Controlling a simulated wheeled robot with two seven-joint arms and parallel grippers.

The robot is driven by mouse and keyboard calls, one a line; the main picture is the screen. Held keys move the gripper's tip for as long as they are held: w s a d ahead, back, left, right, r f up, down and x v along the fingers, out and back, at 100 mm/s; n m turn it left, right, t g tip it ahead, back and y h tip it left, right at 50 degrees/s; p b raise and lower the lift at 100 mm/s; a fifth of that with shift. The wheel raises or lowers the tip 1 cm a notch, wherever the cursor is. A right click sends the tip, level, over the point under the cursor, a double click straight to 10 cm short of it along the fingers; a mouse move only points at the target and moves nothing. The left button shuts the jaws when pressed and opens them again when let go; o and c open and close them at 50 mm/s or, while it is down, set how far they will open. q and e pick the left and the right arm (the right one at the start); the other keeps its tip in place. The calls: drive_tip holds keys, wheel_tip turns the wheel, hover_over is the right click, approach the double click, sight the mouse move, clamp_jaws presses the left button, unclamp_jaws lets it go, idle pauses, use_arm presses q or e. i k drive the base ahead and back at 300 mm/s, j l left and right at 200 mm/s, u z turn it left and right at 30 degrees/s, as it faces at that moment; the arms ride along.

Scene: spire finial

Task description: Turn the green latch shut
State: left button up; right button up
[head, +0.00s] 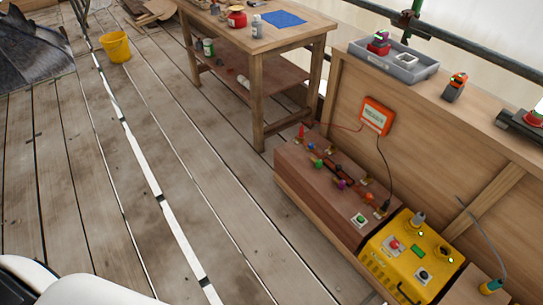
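Small coloured fittings stand along the top of a low brown wooden chest (318,200) at right of centre in the head view. One of them is a small green piece (319,163) near the chest's far end. A white block with a green top (361,220) sits near its close end. I cannot tell which green piece is the latch, or whether it is turned. Neither of my grippers is in view.
A yellow box (385,262) with knobs and buttons stands at the chest's near end. An orange device (376,117) hangs on the wooden panel with cables. A grey tray (392,62) sits above. A workbench (260,45) stands behind.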

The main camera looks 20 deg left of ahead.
sight(318, 163)
drive_tip(key=u, duration=0.15)
drive_tip(key=i+u, duration=0.1)
drive_tip(key=i, duration=1.2)
